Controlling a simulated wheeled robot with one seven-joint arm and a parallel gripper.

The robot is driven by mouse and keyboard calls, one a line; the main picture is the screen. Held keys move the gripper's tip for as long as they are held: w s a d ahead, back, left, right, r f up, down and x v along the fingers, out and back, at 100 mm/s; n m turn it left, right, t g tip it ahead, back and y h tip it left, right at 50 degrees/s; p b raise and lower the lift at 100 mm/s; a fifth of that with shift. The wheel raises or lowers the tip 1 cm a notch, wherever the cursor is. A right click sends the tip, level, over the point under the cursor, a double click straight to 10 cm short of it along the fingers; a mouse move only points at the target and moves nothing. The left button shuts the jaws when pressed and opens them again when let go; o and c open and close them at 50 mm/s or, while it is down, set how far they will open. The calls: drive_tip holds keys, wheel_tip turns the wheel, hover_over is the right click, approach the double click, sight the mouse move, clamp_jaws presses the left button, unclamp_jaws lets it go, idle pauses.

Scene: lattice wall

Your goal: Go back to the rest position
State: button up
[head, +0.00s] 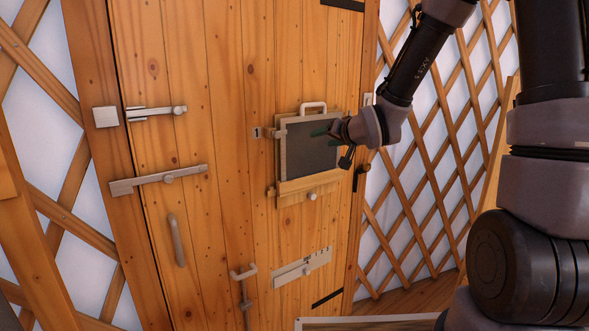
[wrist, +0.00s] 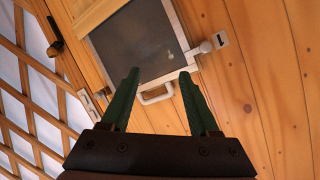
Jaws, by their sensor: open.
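My gripper (head: 326,133) is in front of the dark panel of a small hatch on a wooden door in the head view. In the wrist view my gripper (wrist: 160,78) shows two green fingers spread apart with nothing between them. The hatch panel (head: 310,158) has a light frame, a white handle on top and a wooden ledge with a knob below. In the wrist view the hatch panel (wrist: 135,40) and its white handle (wrist: 157,95) lie beyond the fingertips. I cannot tell whether the fingers touch the hatch.
The wooden door (head: 220,100) carries metal bolts (head: 155,113), a sliding latch (head: 160,179), a vertical handle (head: 176,240) and a lower latch (head: 302,267). Lattice walls (head: 430,180) stand on both sides.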

drive_tip(key=s+d+r+g+h, duration=0.2)
drive_tip(key=s+d+r+h, duration=0.25)
drive_tip(key=d, duration=0.35)
drive_tip(key=s+d+r+m+g, duration=0.1)
drive_tip(key=s+d+r, duration=0.1)
drive_tip(key=s, duration=0.5)
drive_tip(key=s+d+r+m+g, duration=0.1)
drive_tip(key=s+d+r, duration=0.1)
drive_tip(key=s, duration=0.5)
drive_tip(key=s+d+r+g, duration=0.2)
drive_tip(key=s+d, duration=0.1)
drive_tip(key=s, duration=0.5)
drive_tip(key=shift+d+r+m+y, duration=0.4)
drive_tip(key=shift+y, duration=0.05)
